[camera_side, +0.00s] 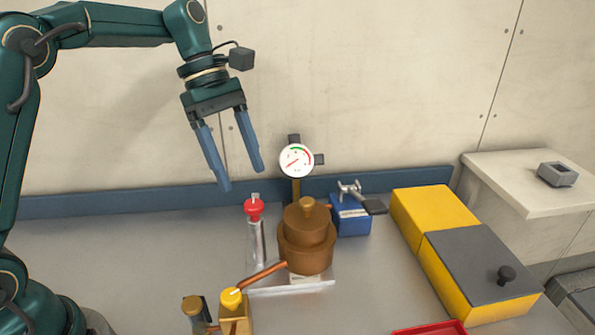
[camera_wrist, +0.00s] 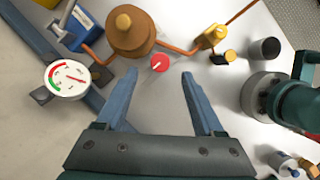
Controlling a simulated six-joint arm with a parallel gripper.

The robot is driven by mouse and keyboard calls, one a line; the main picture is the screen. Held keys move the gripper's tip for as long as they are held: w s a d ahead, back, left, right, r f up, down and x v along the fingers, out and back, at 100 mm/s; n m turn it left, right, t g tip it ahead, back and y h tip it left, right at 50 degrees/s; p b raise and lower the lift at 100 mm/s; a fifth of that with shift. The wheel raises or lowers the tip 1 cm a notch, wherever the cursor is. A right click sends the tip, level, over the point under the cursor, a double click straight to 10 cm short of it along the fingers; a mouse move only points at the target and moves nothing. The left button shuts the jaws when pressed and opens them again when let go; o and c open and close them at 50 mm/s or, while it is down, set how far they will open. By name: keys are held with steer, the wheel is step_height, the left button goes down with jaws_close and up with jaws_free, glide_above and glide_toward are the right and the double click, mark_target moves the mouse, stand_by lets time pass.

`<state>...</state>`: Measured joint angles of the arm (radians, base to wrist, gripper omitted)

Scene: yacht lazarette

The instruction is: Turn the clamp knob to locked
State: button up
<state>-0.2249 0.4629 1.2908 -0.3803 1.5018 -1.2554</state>
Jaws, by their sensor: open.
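A red knob (camera_side: 253,208) with a pale pointer mark tops a slim silver post beside the copper-brown pot (camera_side: 307,258). The red knob also shows in the wrist view (camera_wrist: 160,63), just beyond the gap between my fingertips. A yellow knob (camera_side: 231,298) with a pale mark sits on a brass block at the end of a copper pipe. No label tells which knob is the clamp's or where locked lies. My gripper (camera_side: 241,178) is open and empty, above the red knob and apart from it. Its blue fingers point down, and both show in the wrist view (camera_wrist: 160,75).
A round gauge (camera_side: 297,160) stands behind the pot. A blue box (camera_side: 350,220) with a metal clamp-like fitting is right of it. Yellow boxes (camera_side: 435,215), one with a grey lid, fill the right. A red tray edge (camera_side: 430,329) shows in front.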

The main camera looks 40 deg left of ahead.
mark_target(253, 203)
steer(key=shift+x, duration=2.55)
jaws_close()
